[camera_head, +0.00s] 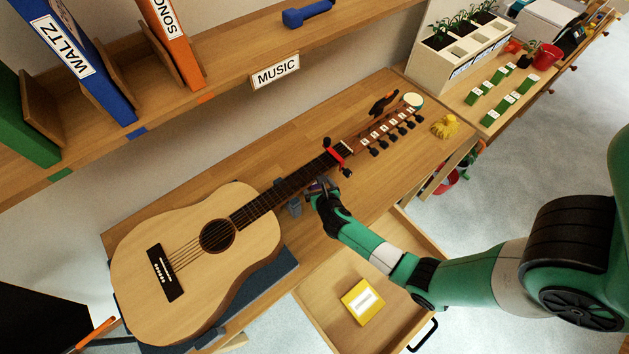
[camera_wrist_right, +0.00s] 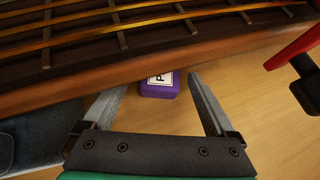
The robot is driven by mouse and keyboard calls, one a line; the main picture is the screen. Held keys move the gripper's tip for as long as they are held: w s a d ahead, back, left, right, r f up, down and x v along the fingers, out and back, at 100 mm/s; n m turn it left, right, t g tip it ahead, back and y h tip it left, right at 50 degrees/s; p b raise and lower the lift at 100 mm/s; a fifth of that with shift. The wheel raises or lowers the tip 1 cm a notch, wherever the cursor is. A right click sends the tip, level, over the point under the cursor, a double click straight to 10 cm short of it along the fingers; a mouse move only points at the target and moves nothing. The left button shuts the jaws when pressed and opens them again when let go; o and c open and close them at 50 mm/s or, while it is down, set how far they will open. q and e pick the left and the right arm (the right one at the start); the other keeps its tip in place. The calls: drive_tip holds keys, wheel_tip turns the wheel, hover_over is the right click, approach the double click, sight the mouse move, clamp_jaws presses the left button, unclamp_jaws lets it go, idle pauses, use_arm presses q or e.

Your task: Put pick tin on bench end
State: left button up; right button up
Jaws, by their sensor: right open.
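The pick tin (camera_wrist_right: 160,85) is a small purple box with a white label, of which a letter P shows. It sits on the wooden bench (camera_head: 378,190), partly under the guitar neck (camera_head: 293,186). My right gripper (camera_wrist_right: 160,95) is open, with its two fingers reaching to either side of the tin, apart from it. In the head view my right gripper (camera_head: 320,188) is low beside the neck, and the tin is mostly hidden there. My left gripper is not in view.
The guitar (camera_head: 235,255) lies on a blue mat (camera_head: 262,297). A red clip (camera_head: 336,157) is on its neck; a grey block (camera_head: 295,206) stands beside it. A yellow lump (camera_head: 445,126) sits at the right bench end. An open drawer (camera_head: 330,300) holds a yellow box (camera_head: 363,301).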

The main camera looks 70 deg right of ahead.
drive_tip(key=c, duration=1.4)
drive_tip(key=shift+c, duration=0.2)
